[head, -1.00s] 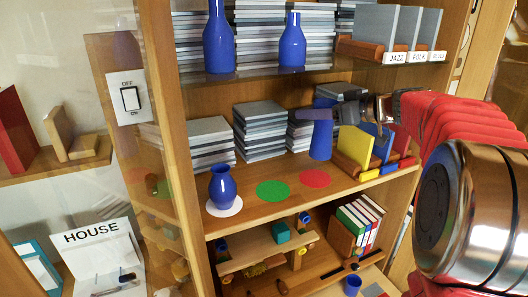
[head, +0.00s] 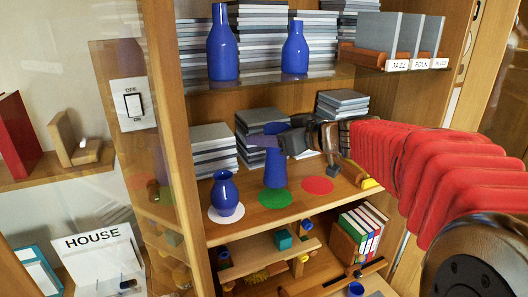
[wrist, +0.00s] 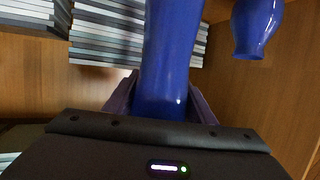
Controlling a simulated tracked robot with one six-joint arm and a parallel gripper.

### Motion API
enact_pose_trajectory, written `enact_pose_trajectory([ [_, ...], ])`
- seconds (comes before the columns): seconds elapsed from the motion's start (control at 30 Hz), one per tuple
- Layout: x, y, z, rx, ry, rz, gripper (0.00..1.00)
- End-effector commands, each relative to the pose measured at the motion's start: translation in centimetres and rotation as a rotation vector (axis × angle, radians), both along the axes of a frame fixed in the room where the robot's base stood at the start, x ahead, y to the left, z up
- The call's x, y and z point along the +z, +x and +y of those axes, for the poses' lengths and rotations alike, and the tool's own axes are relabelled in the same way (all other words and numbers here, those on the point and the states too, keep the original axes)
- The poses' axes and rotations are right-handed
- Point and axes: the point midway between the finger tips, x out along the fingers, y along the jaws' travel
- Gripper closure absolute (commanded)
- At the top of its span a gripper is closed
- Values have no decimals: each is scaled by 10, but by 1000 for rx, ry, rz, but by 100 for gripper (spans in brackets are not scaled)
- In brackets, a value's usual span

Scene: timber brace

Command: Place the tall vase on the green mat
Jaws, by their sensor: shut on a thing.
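The tall blue vase (head: 274,170) is upright in my gripper (head: 270,142), which is shut around its upper part. In the head view its base overlaps the back part of the green mat (head: 275,200). I cannot tell whether the base touches the mat or hangs just above it. In the wrist view the vase (wrist: 172,60) stands between the jaws (wrist: 160,102), and its ends are out of sight. The mat cannot be seen in the wrist view.
A short blue vase (head: 226,194) stands on a white mat (head: 212,213) to the left. A bare red mat (head: 318,185) lies to the right. Disc case stacks (head: 213,150) stand behind. The upper shelf (head: 300,75) is above my gripper.

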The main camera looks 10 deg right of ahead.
Motion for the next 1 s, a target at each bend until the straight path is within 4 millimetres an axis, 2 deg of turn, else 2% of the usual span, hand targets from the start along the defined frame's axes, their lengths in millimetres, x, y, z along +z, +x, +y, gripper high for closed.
enact_pose_trajectory([
  [0.4,-6,0,0,1,1,-2,81],
  [0.7,-39,0,1,2,1,-1,81],
  [1.0,-44,-1,4,2,-1,-3,81],
])
